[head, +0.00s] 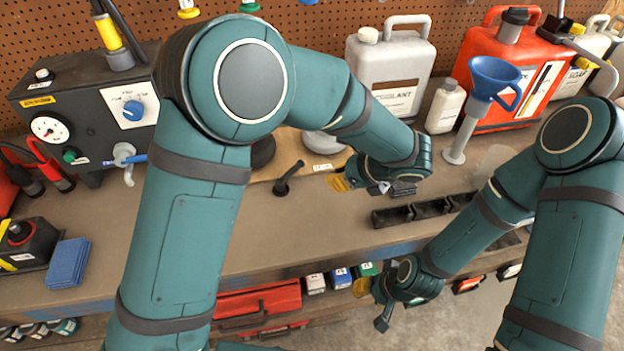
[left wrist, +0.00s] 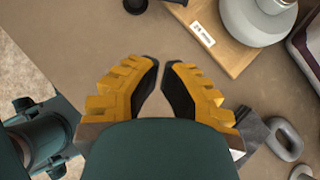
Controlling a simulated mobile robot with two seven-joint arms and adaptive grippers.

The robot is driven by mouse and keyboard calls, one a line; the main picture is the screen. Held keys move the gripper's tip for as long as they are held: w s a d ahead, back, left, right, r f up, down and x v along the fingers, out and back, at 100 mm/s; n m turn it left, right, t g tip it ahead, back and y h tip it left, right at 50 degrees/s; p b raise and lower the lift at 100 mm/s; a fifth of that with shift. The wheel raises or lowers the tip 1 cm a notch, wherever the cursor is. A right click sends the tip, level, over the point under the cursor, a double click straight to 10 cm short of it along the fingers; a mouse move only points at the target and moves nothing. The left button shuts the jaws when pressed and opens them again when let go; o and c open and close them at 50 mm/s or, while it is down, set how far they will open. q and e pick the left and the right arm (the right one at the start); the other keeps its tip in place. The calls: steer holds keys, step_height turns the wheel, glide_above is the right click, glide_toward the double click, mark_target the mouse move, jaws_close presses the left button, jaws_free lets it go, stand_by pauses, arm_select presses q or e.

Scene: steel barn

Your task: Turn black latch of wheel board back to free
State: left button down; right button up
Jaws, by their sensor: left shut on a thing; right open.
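The wheel board is a light wooden board (head: 262,174) with grey wheels on it, lying on the bench; its labelled edge (left wrist: 230,60) shows in the left wrist view. A black latch lever (head: 288,178) stands at its near edge, clear of my grippers. My left gripper (head: 342,182) is at the board's near right part. My right gripper (head: 366,290) is open and empty, low in front of the bench.
A black tray (head: 424,211) lies right of my left gripper. A blue funnel (head: 494,78), grey jug (head: 392,65) and red can (head: 508,60) stand behind. A gauge box (head: 85,115) and blue pad (head: 68,263) are at left. The bench front centre is bare.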

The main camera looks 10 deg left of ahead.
mark_target(290, 176)
arm_select(q)
steer(key=shift+a+r+h, duration=0.2)
steer(key=shift+r+h, duration=0.2)
steer(key=shift+r, duration=0.35)
steer(key=b+x, duration=0.2)
steer(key=x, duration=0.8)
steer(key=shift+s+f+b, duration=0.1)
steer(key=shift+b, duration=0.25)
steer(key=shift+w+a+f, duration=0.1)
steer(key=shift+w+a, duration=0.25)
steer(key=shift+a, duration=0.15)
steer(key=shift+w+a+f, duration=0.1)
steer(key=shift+w+a, duration=0.25)
steer(key=shift+a, duration=0.2)
steer(key=shift+w+a+f+b, duration=0.1)
steer(key=shift+w+a+b, duration=0.25)
steer(key=shift+a, duration=0.35)
